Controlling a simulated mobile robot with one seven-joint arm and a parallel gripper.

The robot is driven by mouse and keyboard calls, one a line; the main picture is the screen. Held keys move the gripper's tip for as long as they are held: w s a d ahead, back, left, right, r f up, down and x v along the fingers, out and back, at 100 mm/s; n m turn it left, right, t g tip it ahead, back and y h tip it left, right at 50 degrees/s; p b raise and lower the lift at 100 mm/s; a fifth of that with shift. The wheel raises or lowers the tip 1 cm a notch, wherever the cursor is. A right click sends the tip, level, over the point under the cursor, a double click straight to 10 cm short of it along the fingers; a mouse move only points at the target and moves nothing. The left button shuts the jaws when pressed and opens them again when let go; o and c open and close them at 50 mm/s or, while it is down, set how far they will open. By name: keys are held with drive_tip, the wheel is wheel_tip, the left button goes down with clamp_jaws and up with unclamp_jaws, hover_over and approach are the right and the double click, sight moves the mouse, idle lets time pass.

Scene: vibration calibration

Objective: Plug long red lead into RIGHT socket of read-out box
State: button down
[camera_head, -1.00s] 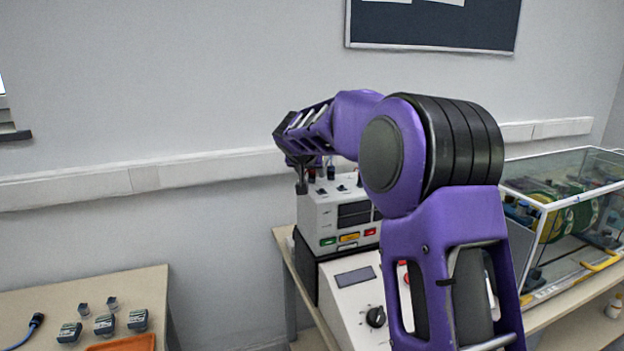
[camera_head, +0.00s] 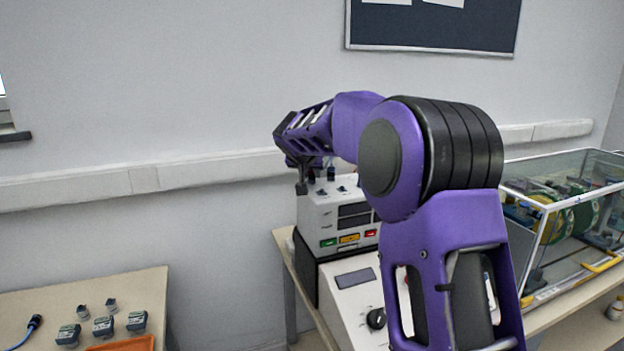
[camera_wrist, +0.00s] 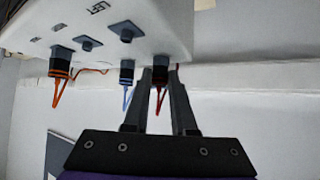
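The read-out box (camera_head: 335,213) is a pale box with a dark display and green, amber and red buttons. In the wrist view its pale casing (camera_wrist: 120,12) fills the top. My gripper (camera_wrist: 161,72) has a finger on each side of a dark plug with a red lead (camera_wrist: 159,98) and appears shut on it. This plug is at the box's edge; whether it is seated in a socket I cannot tell. A blue-lead plug (camera_wrist: 127,73) and an orange-lead plug (camera_wrist: 61,63) stand to its left. In the head view my arm hides most of the gripper.
The box stands on a dark block behind a sloped console (camera_head: 357,303) with a black knob. A glass-sided case (camera_head: 570,220) is at the right. A table at the left holds small grey blocks (camera_head: 103,326), an orange tray (camera_head: 125,344) and a blue-ended cable (camera_head: 35,322).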

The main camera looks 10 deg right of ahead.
drive_tip(key=shift+r, duration=0.4)
idle(0.6)
drive_tip(key=shift+r+p, duration=0.95)
drive_tip(key=shift+r, duration=0.7)
drive_tip(key=shift+d, duration=0.1)
drive_tip(key=r+b, duration=0.1)
hover_over(341, 193)
drive_tip(key=shift+w+r, duration=0.1)
drive_tip(key=shift+r, duration=0.1)
drive_tip(key=shift+d+f+b, duration=0.1)
drive_tip(key=shift+f+b, duration=0.5)
drive_tip(key=shift+b, duration=0.05)
wheel_tip(341, 193, down, 2)
drive_tip(key=shift+f+b, duration=0.1)
drive_tip(key=shift+b, duration=1.15)
drive_tip(key=shift+f+b, duration=1.1)
drive_tip(key=shift+b, duration=0.15)
idle(1.1)
